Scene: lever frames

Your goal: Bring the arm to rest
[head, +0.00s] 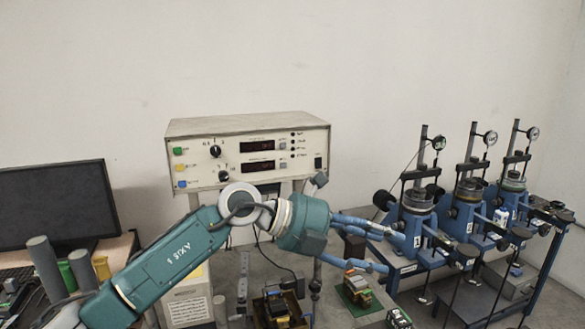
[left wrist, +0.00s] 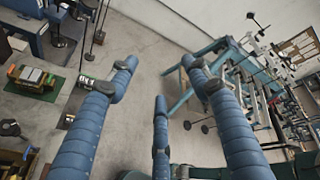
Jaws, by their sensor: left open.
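My left arm comes in from the lower left of the head view, teal with white joint rings. Its left gripper (head: 388,250) has blue fingers that point right and are spread apart. The gripper is empty. It hangs in front of the blue lever frames (head: 415,225), and whether it touches them cannot be told. My right gripper is not in view.
A beige control box (head: 250,150) with red displays stands behind the arm. A dark monitor (head: 55,205) is at the left. A green board (head: 362,298) with a small part lies below the gripper.

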